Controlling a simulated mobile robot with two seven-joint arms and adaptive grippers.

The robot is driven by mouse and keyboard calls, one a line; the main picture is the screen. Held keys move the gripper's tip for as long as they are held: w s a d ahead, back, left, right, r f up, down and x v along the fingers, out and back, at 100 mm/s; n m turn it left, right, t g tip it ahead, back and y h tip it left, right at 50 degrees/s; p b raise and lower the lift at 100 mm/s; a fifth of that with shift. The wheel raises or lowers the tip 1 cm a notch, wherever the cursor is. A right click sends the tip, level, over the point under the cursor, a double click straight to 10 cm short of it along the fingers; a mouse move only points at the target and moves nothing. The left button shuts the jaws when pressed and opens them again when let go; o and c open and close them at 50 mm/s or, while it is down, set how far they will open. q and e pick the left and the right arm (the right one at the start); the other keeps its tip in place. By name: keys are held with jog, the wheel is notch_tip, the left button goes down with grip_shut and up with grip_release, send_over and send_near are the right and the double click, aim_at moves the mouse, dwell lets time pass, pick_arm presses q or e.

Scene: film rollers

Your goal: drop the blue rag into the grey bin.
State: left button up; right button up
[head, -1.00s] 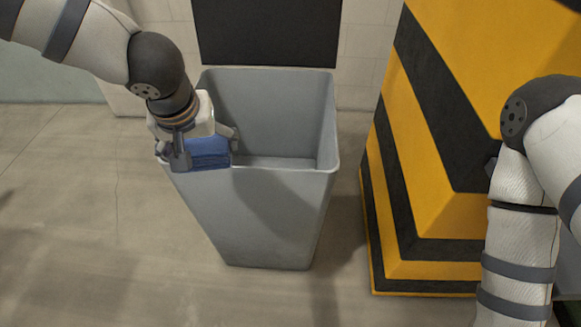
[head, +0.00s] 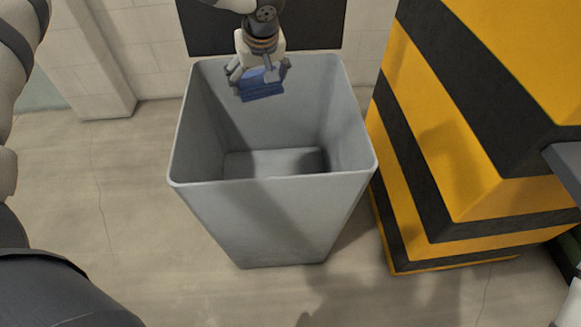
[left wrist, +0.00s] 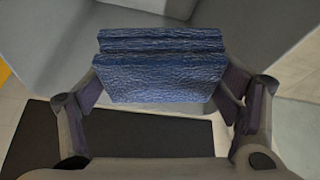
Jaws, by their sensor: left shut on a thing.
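The blue rag (head: 261,88) is a folded, creased bundle. It also fills the upper middle of the left wrist view (left wrist: 162,68). My left gripper (head: 260,78) is shut on it, with one finger on each side of the rag in the left wrist view (left wrist: 163,88). The grey bin (head: 277,222) stands upright on the floor with its top open. In the head view the gripper and rag appear over the back part of the bin's opening. The rag's exact height above the rim is hard to tell. My right gripper is not in view.
A yellow and black striped block (head: 450,150) stands close to the bin's right side. A dark panel (head: 310,28) is on the wall behind the bin. A pale pillar (head: 85,60) stands at the back left. The floor left of the bin is clear.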

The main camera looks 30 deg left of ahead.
pick_arm(q)
jog(key=shift+w+a+f, duration=0.1)
jog(key=shift+w, duration=0.1)
jog(key=shift+f, duration=0.15)
notch_tip(320, 180, down, 6)
jog(key=shift+r+b, duration=0.2)
jog(key=shift+b, duration=0.7)
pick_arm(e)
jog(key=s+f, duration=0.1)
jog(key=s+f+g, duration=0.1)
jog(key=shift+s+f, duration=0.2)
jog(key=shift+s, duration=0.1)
pick_arm(q)
jog(key=o, duration=1)
jog(key=shift+o, duration=0.2)
jog(key=v, duration=1.2)
jog(key=shift+s+r, duration=0.1)
